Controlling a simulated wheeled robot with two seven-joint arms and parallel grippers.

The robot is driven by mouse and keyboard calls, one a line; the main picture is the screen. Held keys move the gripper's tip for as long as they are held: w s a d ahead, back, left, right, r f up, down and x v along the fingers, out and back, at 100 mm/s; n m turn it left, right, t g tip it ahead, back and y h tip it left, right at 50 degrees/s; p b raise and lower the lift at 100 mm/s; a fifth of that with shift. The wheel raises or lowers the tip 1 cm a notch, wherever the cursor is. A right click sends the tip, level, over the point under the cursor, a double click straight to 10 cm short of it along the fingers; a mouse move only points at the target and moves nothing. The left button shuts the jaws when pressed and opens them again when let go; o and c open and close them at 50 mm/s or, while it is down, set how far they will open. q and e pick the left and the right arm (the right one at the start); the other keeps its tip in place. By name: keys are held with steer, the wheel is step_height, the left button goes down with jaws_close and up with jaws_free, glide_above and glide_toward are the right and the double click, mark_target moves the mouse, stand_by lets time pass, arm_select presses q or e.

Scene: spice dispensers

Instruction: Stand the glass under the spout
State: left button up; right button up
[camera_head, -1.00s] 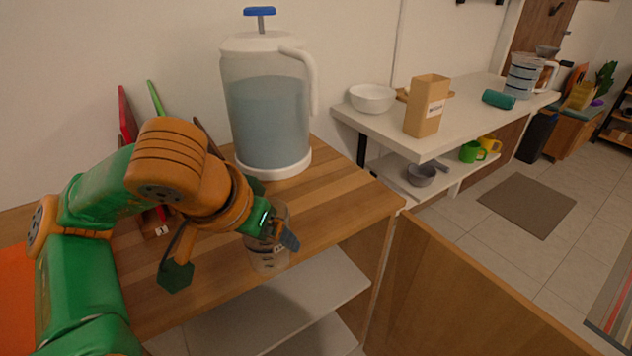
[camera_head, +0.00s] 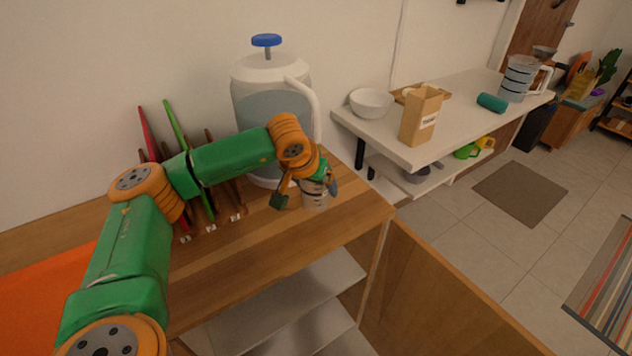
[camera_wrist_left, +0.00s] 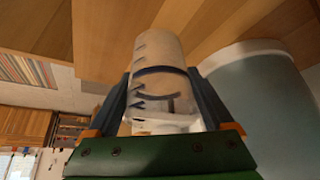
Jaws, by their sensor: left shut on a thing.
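The dispenser (camera_head: 262,72) stands on the wooden counter, with a white lid, a blue knob and bluish liquid. Its white spout (camera_head: 306,97) curves down on the right side; its lower end is partly hidden by my arm. My left gripper (camera_head: 308,191) is shut on the clear marked glass (camera_head: 315,201), held roughly upright in front of the dispenser's right side. In the left wrist view the glass (camera_wrist_left: 160,85) lies between the two fingers, with the dispenser (camera_wrist_left: 258,110) close to its right. I cannot tell whether the glass touches the counter or is exactly below the spout.
Cutting boards (camera_head: 190,155) stand in a rack behind my arm. The wooden counter (camera_head: 235,262) is bare in front. To the right, a white table (camera_head: 470,115) bears a bowl (camera_head: 371,103), a carton (camera_head: 421,115) and a jug (camera_head: 517,78).

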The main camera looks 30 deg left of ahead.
arm_select(q)
steer(key=shift+x, duration=0.85)
steer(key=shift+s+f, duration=0.15)
steer(key=o, duration=1.3)
steer(key=shift+r, duration=0.3)
steer(key=v, duration=1.1)
steer(key=shift+s+d+r, duration=0.1)
steer(key=shift+s+r, duration=0.15)
steer(key=shift+s, duration=0.05)
steer(key=shift+f, duration=0.1)
